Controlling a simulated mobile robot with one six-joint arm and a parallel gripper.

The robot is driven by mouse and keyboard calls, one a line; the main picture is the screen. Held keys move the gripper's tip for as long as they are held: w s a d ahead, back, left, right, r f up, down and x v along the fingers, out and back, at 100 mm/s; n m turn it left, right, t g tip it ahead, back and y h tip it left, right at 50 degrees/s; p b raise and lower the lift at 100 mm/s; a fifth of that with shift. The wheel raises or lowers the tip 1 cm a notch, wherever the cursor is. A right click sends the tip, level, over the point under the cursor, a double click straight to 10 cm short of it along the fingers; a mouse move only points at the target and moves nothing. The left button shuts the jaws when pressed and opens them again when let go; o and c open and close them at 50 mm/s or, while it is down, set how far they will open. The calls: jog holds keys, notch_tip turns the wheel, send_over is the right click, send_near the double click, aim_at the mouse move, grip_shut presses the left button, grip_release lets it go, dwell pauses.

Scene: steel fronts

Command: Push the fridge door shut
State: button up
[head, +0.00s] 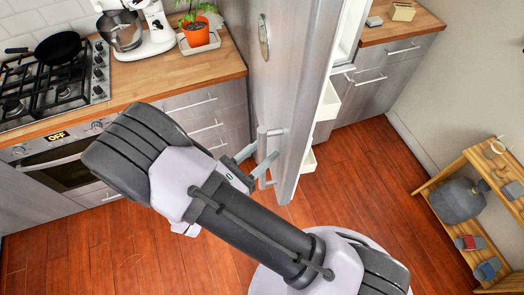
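The steel fridge door (300,75) stands open and shows at a steep angle in the middle of the head view. White door bins (330,104) show on its inner side, at its right edge. A grey handle (263,140) is on the door's outer face, low on the left. My gripper (264,164) is at the door's outer side, right by the handle. Its two light grey fingers look apart. Whether they touch the handle or the door I cannot tell. Part of the white fridge interior (349,28) shows behind the door; the rest is hidden.
A wooden counter (150,80) with a stove (55,80), mixer (150,30) and potted plant (196,32) is at the left. More steel drawers (380,80) stand beyond the door. A wooden shelf (455,160) is at the right. The wooden floor (370,190) between is clear.

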grip_shut()
dwell(1.2)
